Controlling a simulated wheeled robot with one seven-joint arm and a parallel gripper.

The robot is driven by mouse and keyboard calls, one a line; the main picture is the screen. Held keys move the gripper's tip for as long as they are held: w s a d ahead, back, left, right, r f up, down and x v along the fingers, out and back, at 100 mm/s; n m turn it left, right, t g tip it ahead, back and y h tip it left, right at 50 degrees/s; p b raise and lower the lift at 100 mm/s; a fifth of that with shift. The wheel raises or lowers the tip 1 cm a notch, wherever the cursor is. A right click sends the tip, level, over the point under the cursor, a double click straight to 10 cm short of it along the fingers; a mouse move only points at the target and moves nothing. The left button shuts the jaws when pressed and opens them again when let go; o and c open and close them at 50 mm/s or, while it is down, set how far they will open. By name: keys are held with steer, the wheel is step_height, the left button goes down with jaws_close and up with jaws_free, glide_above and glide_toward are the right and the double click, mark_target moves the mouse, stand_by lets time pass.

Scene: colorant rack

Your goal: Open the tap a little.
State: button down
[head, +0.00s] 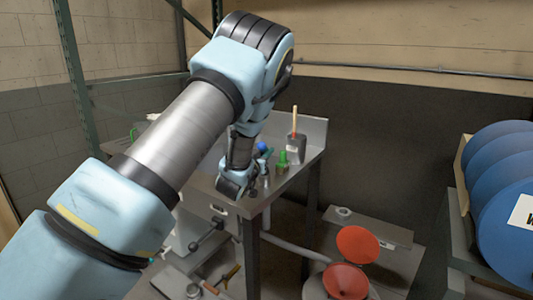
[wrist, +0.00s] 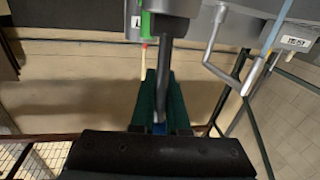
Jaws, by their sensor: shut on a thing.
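My gripper (head: 238,185) is at the front edge of a grey metal bench in the head view, partly hidden by my own arm. In the wrist view, the two dark green fingers of my gripper (wrist: 165,95) are shut on a dark grey bar, which looks like the tap's lever (wrist: 175,45). The lever runs up from between the fingers to a grey body at the top of the picture. The tap's outlet and any flow cannot be made out.
A cup with a wooden-handled tool (head: 296,148) and a green item (head: 283,160) stand on the bench (head: 314,130). A crank handle (wrist: 216,65) shows beside the lever. Red funnels (head: 346,281) are low at right, and blue drums (head: 505,200) are farther right.

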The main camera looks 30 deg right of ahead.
steer(key=shift+w+d+f+g+y, duration=0.1)
steer(key=shift+w+d+g+y, duration=0.05)
steer(key=shift+d+g+y, duration=0.2)
steer(key=shift+a, duration=0.1)
steer(key=c, duration=0.9)
jaws_free()
steer(key=b+v, duration=0.3)
steer(key=v, duration=0.8)
